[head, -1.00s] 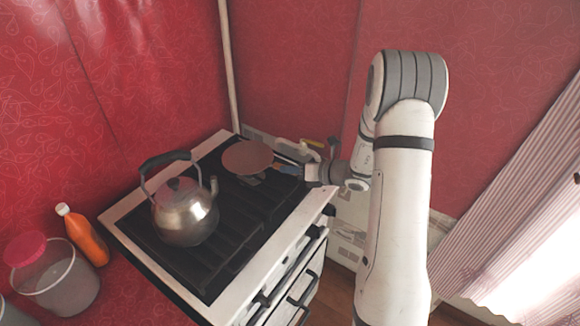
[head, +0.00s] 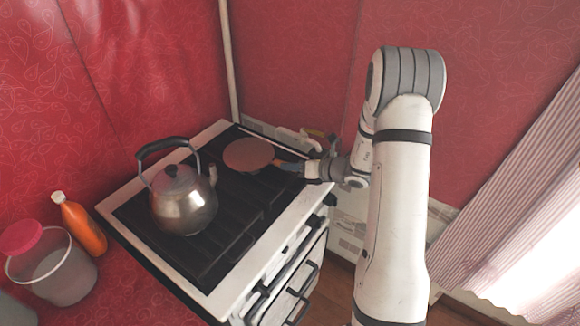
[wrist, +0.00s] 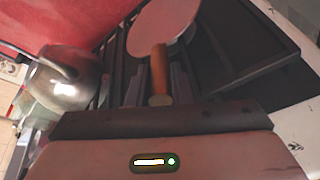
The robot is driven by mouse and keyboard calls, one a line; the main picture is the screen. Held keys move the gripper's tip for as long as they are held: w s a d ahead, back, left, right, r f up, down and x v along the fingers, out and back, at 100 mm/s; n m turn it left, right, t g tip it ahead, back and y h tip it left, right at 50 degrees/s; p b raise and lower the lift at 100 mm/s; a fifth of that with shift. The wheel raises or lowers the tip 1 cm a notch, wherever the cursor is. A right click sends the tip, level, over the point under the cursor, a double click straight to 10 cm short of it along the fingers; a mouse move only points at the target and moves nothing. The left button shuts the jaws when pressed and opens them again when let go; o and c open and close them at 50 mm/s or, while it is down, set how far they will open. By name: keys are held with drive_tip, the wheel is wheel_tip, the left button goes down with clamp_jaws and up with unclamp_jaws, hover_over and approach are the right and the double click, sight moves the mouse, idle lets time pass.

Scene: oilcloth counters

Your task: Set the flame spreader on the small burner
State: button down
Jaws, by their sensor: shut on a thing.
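The flame spreader (head: 247,154) is a flat, round, reddish-brown disc with a handle, over the far right part of the black stove top (head: 222,226). My gripper (head: 293,167) is shut on its handle from the right. In the wrist view the disc (wrist: 163,27) reaches away from my gripper (wrist: 158,98), with its wooden handle (wrist: 159,70) between the fingers. The disc looks level and close to the grate; I cannot tell whether it touches. The burner under it is hidden.
A steel kettle (head: 183,203) stands on the stove left of the disc, its black handle raised. An orange bottle (head: 83,228) and a clear tub with a pink lid (head: 62,276) stand on the red counter at left. Red walls close in behind the stove.

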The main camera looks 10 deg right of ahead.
drive_tip(key=shift+f+b, duration=0.3)
drive_tip(key=shift+f, duration=0.15)
drive_tip(key=c, duration=1.2)
unclamp_jaws()
drive_tip(key=b+v, duration=0.1)
drive_tip(key=v, duration=0.7)
drive_tip(key=s+a+r+n+g+h, duration=0.2)
drive_tip(key=s+a+r+n+g, duration=0.25)
drive_tip(key=s+n, duration=0.4)
drive_tip(key=s+a+r+n+g+h, duration=0.1)
drive_tip(key=s+a+r+n+g, duration=0.3)
drive_tip(key=s+n, duration=0.4)
drive_tip(key=s+d+r+n+t+h, duration=0.2)
drive_tip(key=s+n+h, duration=0.6)
drive_tip(key=n, duration=0.8)
wheel_tip(320, 180, up, 3)
drive_tip(key=s+d, duration=0.1)
drive_tip(key=d, duration=0.1)
drive_tip(key=shift+s+d+t, duration=0.25)
drive_tip(key=shift+d+t, duration=0.05)
drive_tip(key=shift+t, duration=0.05)
